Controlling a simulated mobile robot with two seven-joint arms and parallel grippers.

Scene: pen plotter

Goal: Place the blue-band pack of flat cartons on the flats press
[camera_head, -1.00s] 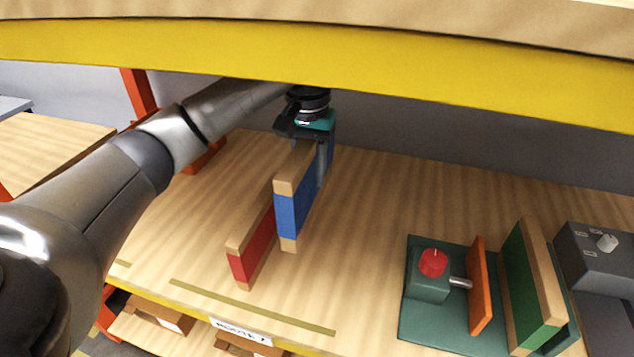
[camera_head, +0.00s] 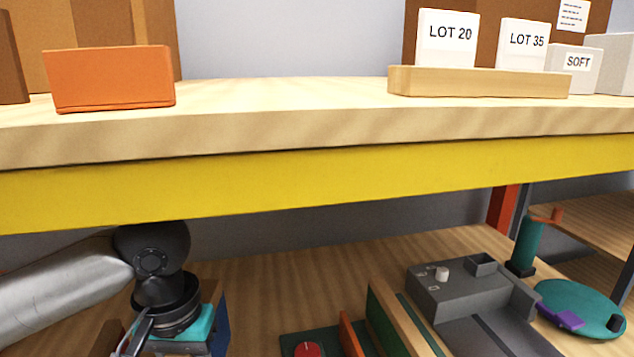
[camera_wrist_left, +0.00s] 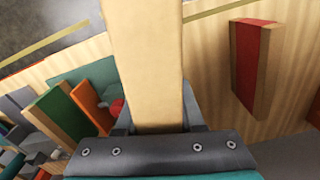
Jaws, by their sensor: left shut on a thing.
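The blue-band pack (camera_head: 222,327) is in my left gripper (camera_head: 178,345), low at the left of the head view, mostly hidden or cut off. In the left wrist view its tan edge (camera_wrist_left: 148,60) rises between the shut jaws (camera_wrist_left: 158,122). The flats press, seen partly in the head view, has a dark green base (camera_head: 290,345), a red knob (camera_head: 308,349) and an orange plate (camera_head: 350,335). The held pack is left of it, apart from it. A green panel with tan sides (camera_head: 392,322) stands right of the orange plate. My right gripper is not in view.
A red-band pack (camera_wrist_left: 250,58) stands on the bench beside the held pack. A grey machine (camera_head: 455,285) and a teal turntable (camera_head: 580,308) are right of the press. A yellow-edged shelf (camera_head: 320,178) hangs over the bench, close above my arm.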

